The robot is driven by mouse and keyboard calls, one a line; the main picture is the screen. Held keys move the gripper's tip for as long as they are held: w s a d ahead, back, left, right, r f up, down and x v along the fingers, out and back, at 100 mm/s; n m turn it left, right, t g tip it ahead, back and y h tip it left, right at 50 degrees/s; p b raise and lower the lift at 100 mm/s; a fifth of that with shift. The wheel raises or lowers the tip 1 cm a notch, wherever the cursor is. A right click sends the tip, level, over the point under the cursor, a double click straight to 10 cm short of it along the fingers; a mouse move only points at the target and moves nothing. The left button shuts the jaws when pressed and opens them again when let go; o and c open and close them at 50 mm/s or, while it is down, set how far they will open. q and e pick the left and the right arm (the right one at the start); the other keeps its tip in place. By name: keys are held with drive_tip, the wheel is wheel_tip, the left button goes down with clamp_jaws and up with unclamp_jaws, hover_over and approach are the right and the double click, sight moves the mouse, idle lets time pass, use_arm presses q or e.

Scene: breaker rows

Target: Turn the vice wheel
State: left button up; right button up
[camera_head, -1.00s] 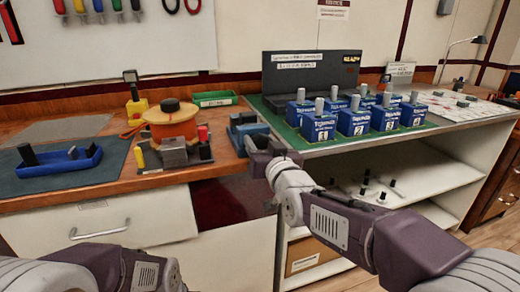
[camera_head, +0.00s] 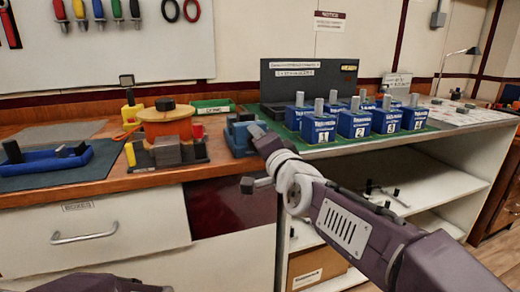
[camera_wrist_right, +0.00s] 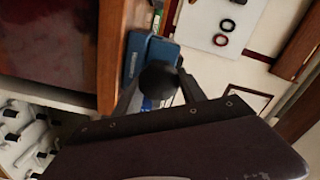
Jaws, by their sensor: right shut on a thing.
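The blue vice (camera_head: 240,145) sits at the right end of the wooden bench in the head view, beside the green-topped counter. In the right wrist view its blue body (camera_wrist_right: 152,54) is above the gripper. A dark round part, which looks like the vice wheel (camera_wrist_right: 158,82), lies between the two fingers there. My right gripper (camera_head: 257,131) is at the vice's right front and is shut on this wheel. The wheel is mostly hidden behind the gripper in the head view. My left gripper is out of view; only part of the left arm shows at the bottom.
An orange spool (camera_head: 167,124) and a grey block in a dark holder stand left of the vice. A blue tray (camera_head: 60,160) lies at far left. Several blue numbered boxes (camera_head: 318,128) stand on the counter to the right. Open shelves (camera_head: 420,180) are below it.

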drive_tip(key=m, duration=0.1)
drive_tip(key=m+b, duration=0.1)
drive_tip(key=m, duration=0.1)
drive_tip(key=shift+f+m, duration=0.25)
drive_tip(key=shift+m, duration=0.05)
drive_tip(key=shift+m+b, duration=0.75)
drive_tip(key=shift+m, duration=0.95)
drive_tip(key=o, duration=1.4)
